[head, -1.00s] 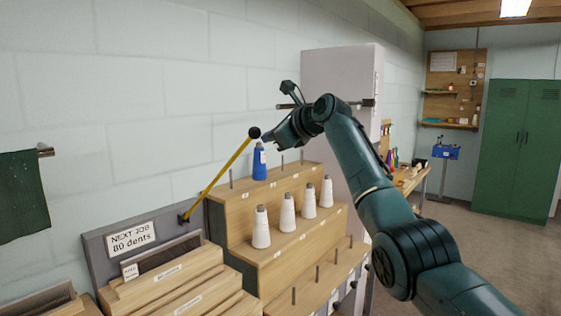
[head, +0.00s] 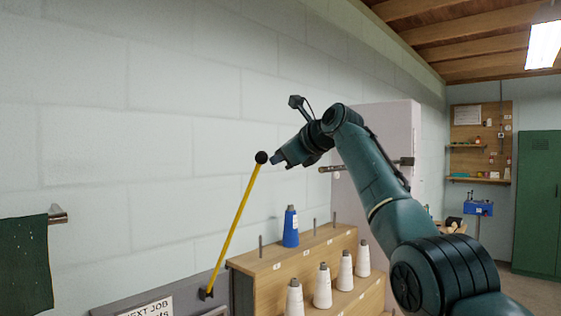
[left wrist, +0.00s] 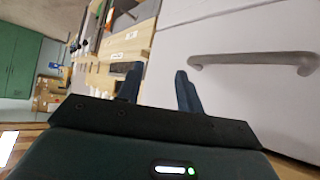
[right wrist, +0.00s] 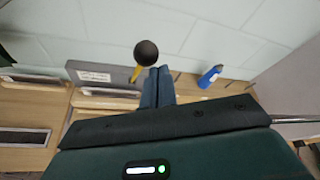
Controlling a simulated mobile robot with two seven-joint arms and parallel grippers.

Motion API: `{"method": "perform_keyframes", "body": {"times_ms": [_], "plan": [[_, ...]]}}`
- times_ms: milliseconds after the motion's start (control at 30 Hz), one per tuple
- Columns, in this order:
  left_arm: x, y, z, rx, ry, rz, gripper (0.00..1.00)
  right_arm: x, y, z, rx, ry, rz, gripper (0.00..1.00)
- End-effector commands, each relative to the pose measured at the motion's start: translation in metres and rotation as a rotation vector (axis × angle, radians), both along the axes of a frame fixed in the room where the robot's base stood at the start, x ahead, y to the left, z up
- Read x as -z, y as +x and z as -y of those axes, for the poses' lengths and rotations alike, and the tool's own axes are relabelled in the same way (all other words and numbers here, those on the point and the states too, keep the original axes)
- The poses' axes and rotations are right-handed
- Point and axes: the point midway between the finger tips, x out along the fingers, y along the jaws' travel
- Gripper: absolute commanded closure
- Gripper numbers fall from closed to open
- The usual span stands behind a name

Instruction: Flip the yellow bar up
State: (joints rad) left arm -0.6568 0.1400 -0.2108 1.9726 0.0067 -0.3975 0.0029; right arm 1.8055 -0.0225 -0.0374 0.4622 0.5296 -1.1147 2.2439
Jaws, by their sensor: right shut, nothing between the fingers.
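The yellow bar (head: 235,230) has a black ball (head: 262,157) at its upper end and pivots on a small dark mount (head: 206,294) low on the left. It leans up and to the right, steeply tilted. My right gripper (head: 278,162) is shut and empty, with its tips close to the right side of the ball. In the right wrist view the ball (right wrist: 146,52) is just left of the shut fingertips (right wrist: 158,72); whether they touch is unclear. My left gripper (left wrist: 158,78) shows only in its own wrist view, with its fingers apart and nothing between them.
A wooden stepped rack (head: 268,278) holds white cones (head: 322,288) and a blue cone (head: 291,228) on pegs, below my right arm. A pale cabinet (head: 405,125) stands behind the arm. The wall above the bar is clear.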

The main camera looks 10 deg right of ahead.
Motion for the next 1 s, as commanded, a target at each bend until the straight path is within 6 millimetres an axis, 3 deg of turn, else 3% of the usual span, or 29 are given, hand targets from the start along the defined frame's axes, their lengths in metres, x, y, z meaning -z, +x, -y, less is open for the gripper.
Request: {"method": "perform_keyframes", "body": {"times_ms": [467,633,1000], "plan": [[0.011,-0.001,0.001,0.002,-0.003,0.000,0.64,-0.001,-0.008,0.005,-0.001,0.001,0.005,1.00],[0.023,0.004,0.007,0.010,-0.020,0.031,0.64,-0.008,-0.034,0.019,0.001,0.001,0.009,1.00],[0.017,0.010,0.024,0.064,-0.047,0.110,0.64,-0.037,-0.097,0.053,0.001,0.001,0.004,1.00]]}}
